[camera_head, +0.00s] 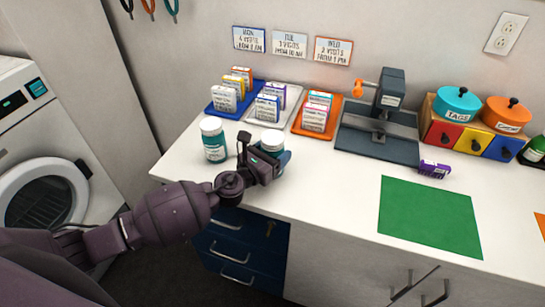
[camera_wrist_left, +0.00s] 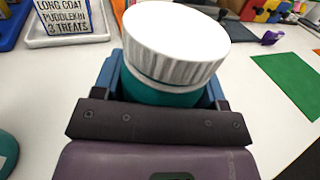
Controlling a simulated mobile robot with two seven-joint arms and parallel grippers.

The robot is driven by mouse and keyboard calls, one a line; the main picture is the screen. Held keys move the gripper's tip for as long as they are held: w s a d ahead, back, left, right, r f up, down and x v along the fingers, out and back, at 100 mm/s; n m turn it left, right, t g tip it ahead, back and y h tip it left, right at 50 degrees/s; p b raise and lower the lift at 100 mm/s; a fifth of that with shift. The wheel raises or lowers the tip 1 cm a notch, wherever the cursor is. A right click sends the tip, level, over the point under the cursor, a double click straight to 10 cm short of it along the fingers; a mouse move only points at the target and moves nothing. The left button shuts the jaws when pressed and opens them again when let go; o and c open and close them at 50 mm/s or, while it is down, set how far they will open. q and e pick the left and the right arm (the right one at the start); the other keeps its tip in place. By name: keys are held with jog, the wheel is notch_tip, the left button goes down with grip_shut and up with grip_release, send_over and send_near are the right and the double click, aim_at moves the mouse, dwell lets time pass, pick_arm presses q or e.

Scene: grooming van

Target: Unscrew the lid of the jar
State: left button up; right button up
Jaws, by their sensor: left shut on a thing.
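A teal jar with a ribbed white lid (camera_wrist_left: 172,45) stands at the front left of the white counter, and its lid also shows in the head view (camera_head: 271,139). My left gripper (camera_head: 270,158) is shut around the jar's teal body (camera_wrist_left: 160,93), just below the lid. In the left wrist view its blue fingers flank the body on both sides. The lid sits on the jar, and the jar looks upright. Most of the body is hidden by my gripper. A second teal jar with a white lid (camera_head: 213,140) stands to the left, apart from my gripper. My right gripper is out of view.
Behind the jars are blue (camera_head: 214,111), white (camera_head: 249,116) and orange (camera_head: 301,130) trays of small labelled packs. A grey press (camera_head: 377,147) stands right of them. A purple comb (camera_head: 434,170) and green mat (camera_head: 429,215) lie farther right. Counter between jar and mat is clear.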

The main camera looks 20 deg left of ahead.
aim_at(274, 135)
pick_arm(q)
jog(key=shift+r, duration=0.15)
notch_tip(274, 135, up, 10)
jog(key=p, duration=0.4)
jog(key=shift+f+p, duration=0.25)
jog(key=shift+p, duration=0.15)
notch_tip(274, 135, up, 10)
jog(key=p, duration=0.1)
jog(key=shift+r+p, duration=0.15)
jog(key=shift+p, duration=0.25)
